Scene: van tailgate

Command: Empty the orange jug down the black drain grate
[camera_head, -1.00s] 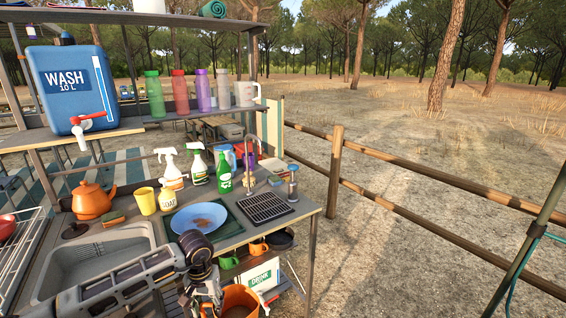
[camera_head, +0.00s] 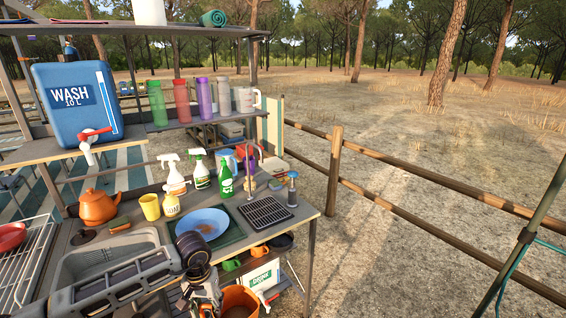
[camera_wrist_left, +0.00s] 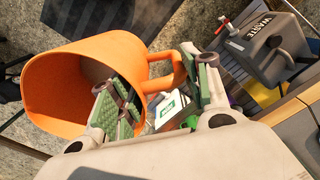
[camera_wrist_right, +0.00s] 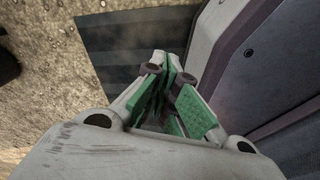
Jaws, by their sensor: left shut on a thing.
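The orange jug (camera_head: 240,302) is at the bottom of the head view, below the counter's front edge. Its open mouth shows, with something brownish inside; its base is cut off. My left gripper (camera_head: 205,296) is shut on its handle; the left wrist view shows the jug (camera_wrist_left: 70,75) beside the green-padded fingers (camera_wrist_left: 158,92). The black drain grate (camera_head: 265,212) lies flat in the counter's right end, above and right of the jug in the picture. My right gripper (camera_wrist_right: 170,82) shows only in its wrist view, its fingers together with nothing seen between them.
A blue plate (camera_head: 203,222) lies left of the grate. Mugs (camera_head: 258,251) and a white box (camera_head: 260,276) are under the counter. A wooden fence (camera_head: 335,170) stands right.

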